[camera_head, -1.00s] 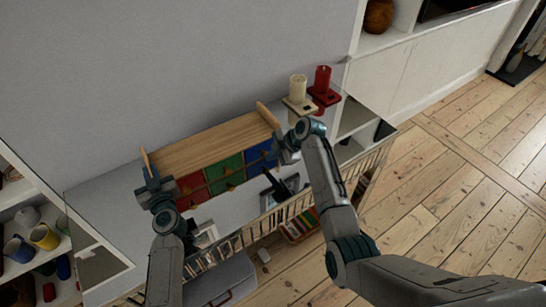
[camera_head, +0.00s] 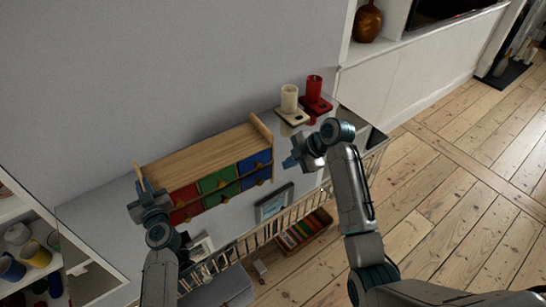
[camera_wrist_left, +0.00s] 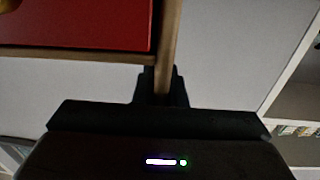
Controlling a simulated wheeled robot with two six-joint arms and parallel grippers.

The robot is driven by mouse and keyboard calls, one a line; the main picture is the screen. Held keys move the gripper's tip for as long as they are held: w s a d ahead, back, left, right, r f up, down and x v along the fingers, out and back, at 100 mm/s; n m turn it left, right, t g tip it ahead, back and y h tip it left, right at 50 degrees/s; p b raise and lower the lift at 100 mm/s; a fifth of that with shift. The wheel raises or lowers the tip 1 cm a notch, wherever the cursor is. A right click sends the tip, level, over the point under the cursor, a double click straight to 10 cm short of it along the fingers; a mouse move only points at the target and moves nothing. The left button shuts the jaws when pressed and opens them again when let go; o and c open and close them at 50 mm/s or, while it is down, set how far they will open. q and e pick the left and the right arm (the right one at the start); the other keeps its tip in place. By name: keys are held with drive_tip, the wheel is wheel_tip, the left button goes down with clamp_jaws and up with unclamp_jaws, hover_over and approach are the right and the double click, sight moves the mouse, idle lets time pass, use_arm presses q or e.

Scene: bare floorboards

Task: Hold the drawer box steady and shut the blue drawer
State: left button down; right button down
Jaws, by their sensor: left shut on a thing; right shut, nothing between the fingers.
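The drawer box (camera_head: 196,160) stands on a low cabinet against the wall. It has a wooden top and two rows of red, green and blue drawers with wooden knobs. The upper blue drawer (camera_head: 253,162) and lower blue drawer (camera_head: 257,179) are at its right end and look about level with their neighbours. My left gripper (camera_head: 142,192) is shut on the box's left side panel, whose edge shows between the fingers in the left wrist view (camera_wrist_left: 168,50), beside a red drawer (camera_wrist_left: 80,25). My right gripper (camera_head: 290,162) is shut and empty, right of the blue drawers and apart from them.
A cream cup (camera_head: 289,98) and a red cup (camera_head: 314,88) on stands are behind the box's right end. A picture frame (camera_head: 273,203) lies in front of the blue drawers. A railing (camera_head: 290,215) runs along the front. Shelves with mugs (camera_head: 37,253) are at left.

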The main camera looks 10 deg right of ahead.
use_arm(q)
drive_tip(key=c, duration=1.4)
unclamp_jaws()
